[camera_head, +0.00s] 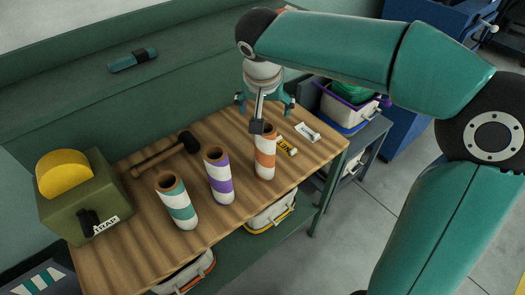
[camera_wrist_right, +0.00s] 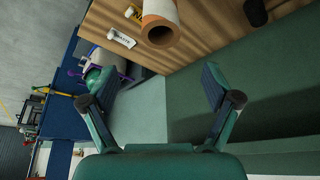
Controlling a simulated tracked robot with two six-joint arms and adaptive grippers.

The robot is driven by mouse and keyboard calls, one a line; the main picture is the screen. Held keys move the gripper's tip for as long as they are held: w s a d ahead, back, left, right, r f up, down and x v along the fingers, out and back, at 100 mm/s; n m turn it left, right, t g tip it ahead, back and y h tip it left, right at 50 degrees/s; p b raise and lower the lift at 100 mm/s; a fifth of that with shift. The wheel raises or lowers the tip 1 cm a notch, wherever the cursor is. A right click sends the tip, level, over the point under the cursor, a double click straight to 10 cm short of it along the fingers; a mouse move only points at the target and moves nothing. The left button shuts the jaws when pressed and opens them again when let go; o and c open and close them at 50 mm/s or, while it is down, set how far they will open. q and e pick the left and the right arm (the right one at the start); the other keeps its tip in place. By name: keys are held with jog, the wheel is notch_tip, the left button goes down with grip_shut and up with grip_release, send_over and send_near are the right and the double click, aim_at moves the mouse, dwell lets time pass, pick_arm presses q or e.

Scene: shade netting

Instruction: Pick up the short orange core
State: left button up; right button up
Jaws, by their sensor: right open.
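The orange-and-white core (camera_head: 265,160) stands upright on the wooden bench (camera_head: 235,225), right of the other two cores. Its open brown end shows at the top of the right wrist view (camera_wrist_right: 160,28). My right gripper (camera_head: 266,104) is open and empty, above and slightly behind the core in the head view. In the right wrist view its spread fingers (camera_wrist_right: 157,74) are apart from the core, with nothing between them. A purple-striped core (camera_head: 219,178) and a teal-striped core (camera_head: 177,206) stand upright to the left. My left gripper is not in view.
A dark-headed mallet (camera_head: 160,156) lies behind the cores. A green box with a yellow disc (camera_head: 63,173) stands at the bench's left end. A yellow label piece (camera_head: 286,146) and a white-labelled piece (camera_head: 307,132) lie right of the orange core. Bins sit on the shelf below.

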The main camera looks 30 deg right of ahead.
send_over(266, 132)
jog(key=s+a, duration=0.2)
notch_tip(266, 132, down, 7)
jog(key=shift+d+f, duration=0.35)
jog(key=shift+w+f+p, duration=0.1)
jog(key=shift+f+p, duration=0.45)
jog(key=shift+f, duration=0.05)
jog(key=p+x, duration=0.1)
jog(key=x, duration=0.2)
jog(key=shift+a+f, duration=0.1)
jog(key=shift+f, duration=0.15)
jog(key=shift+w+f, duration=0.1)
jog(key=shift+f, duration=0.25)
grip_shut()
